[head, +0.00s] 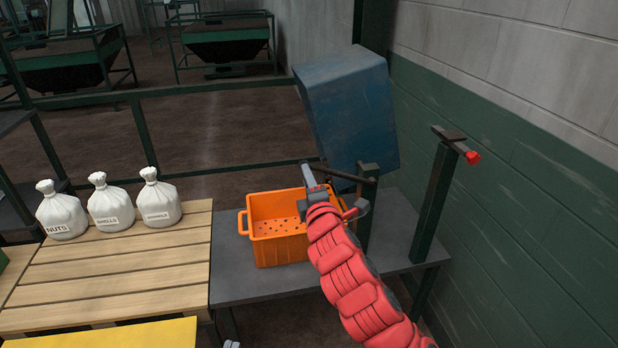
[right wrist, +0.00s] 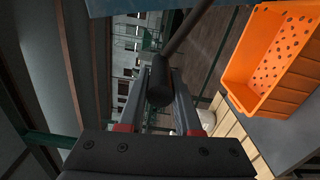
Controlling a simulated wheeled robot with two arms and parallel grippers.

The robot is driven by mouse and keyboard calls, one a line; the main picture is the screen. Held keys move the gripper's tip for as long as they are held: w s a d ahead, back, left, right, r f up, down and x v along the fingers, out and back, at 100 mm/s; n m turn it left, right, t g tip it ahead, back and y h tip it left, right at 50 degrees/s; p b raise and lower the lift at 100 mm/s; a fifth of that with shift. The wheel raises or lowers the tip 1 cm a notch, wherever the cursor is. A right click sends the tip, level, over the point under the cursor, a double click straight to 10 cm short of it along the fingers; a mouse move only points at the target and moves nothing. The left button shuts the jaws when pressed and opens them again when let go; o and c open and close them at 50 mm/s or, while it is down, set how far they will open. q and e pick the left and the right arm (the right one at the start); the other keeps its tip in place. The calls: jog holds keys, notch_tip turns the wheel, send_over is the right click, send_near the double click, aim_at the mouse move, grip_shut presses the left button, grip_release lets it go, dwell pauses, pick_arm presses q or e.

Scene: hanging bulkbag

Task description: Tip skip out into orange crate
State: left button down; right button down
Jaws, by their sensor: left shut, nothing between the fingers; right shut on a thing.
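The blue skip (head: 345,105) is tilted high between two dark green posts, behind and above the orange crate (head: 262,252). Its opening cannot be seen. The crate stands on a grey table, and its visible perforated floor is bare; the right wrist view shows part of it too (right wrist: 262,85). My right gripper (head: 308,178) is above the crate, shut on a dark handle bar (right wrist: 158,85) below the skip. The bar's rounded end sits between the fingers. My left gripper (head: 231,344) only just shows at the bottom edge, shut and empty, far from the skip.
The grey table (head: 245,291) adjoins a wooden pallet top (head: 120,265) with three white sacks (head: 110,205). A post with a red knob (head: 473,157) stands right of the skip, near the wall. A yellow surface (head: 130,334) lies at the front left.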

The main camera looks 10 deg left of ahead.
jog(key=shift+f, duration=0.3)
jog(key=c, duration=0.6)
grip_release()
jog(key=shift+r, duration=0.1)
jog(key=shift+s, duration=0.1)
jog(key=p+v, duration=1.2)
jog(key=v, duration=0.5)
